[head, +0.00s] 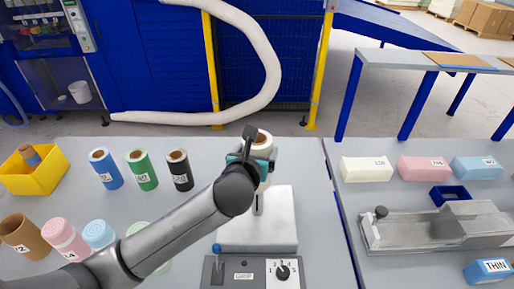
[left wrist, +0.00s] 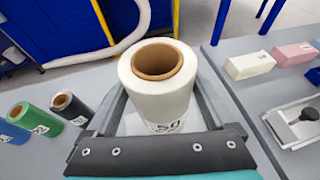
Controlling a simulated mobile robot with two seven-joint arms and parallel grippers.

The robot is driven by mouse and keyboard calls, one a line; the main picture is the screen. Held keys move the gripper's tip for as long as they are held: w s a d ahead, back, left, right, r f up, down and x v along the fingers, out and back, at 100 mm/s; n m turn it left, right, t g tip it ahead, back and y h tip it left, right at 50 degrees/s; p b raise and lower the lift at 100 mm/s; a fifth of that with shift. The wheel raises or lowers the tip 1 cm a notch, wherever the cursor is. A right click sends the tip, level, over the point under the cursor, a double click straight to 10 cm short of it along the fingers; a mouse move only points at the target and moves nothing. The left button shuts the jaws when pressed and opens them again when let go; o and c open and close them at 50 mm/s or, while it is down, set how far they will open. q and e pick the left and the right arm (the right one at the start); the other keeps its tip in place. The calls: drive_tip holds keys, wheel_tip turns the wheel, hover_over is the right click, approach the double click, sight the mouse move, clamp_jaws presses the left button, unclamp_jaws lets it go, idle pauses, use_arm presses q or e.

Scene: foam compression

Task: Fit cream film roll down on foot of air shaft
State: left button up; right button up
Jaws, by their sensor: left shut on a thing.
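The cream film roll (head: 264,177) stands upright in my left gripper (head: 256,160), which is shut around it. In the left wrist view the cream film roll (left wrist: 160,100) has a brown hollow core and a label partly reading "50", with one finger of my left gripper (left wrist: 160,95) on each side. The air shaft (head: 259,206) shows as a short grey post just below the roll, on a pale square base (head: 270,233). I cannot tell whether the shaft's top is inside the core. My right gripper is not in view.
Blue (head: 106,170), green (head: 142,171) and black (head: 180,171) rolls stand left of the shaft. Brown, pink and light blue rolls are nearer, beside my arm. A grey control box (head: 240,272) with a knob sits in front of the base. A yellow bin (head: 35,175) is far left.

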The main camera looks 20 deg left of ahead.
sight(257, 198)
use_arm(q)
drive_tip(key=shift+f, duration=0.3)
idle(0.4)
drive_tip(key=shift+f+b, duration=0.7)
drive_tip(key=shift+f, duration=1.1)
drive_tip(key=shift+f, duration=0.15)
drive_tip(key=shift+f+b, duration=0.8)
drive_tip(key=shift+f, duration=1.25)
